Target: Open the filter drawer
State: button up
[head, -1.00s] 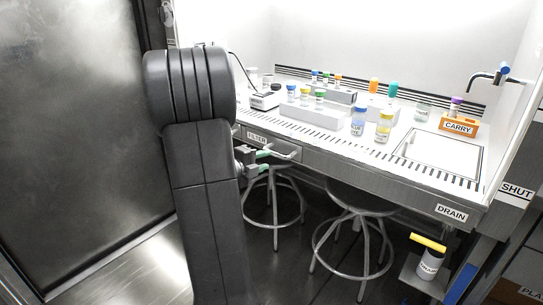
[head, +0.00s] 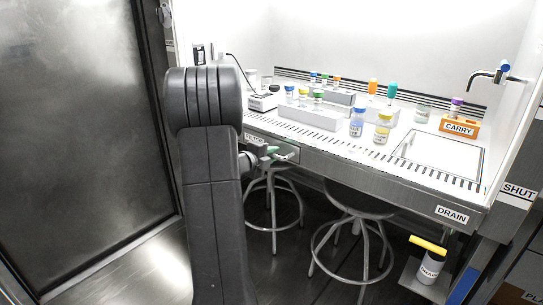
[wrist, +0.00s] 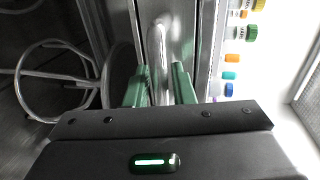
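The filter drawer (head: 291,150) is in the front edge of the bench, left of its middle, with a label (head: 254,138) partly behind my arm. Its front looks flush with the bench edge. Its metal bar handle (head: 288,157) sticks out from the front and also shows in the wrist view (wrist: 160,50). My gripper (head: 270,153) is at the handle. In the wrist view its green fingers (wrist: 160,85) are apart, one on each side of the handle bar, with narrow gaps visible. The inside of the drawer is hidden.
Two round stools (head: 350,205) stand under the bench. Bottles, vial racks and a CARRY box (head: 459,126) stand on the bench top (head: 330,143). A dark glass door (head: 80,130) is at the left. A DRAIN label (head: 452,215) marks the right front edge.

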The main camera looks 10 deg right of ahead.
grip_shut()
jog(key=f+v, duration=0.2)
jog(key=v, duration=0.7)
jog(key=f+v, duration=0.2)
jog(key=v, duration=0.7)
jog(key=shift+s+a, duration=0.45)
jog(key=shift+a, duration=0.15)
jog(key=shift+o, duration=1.5)
grip_release()
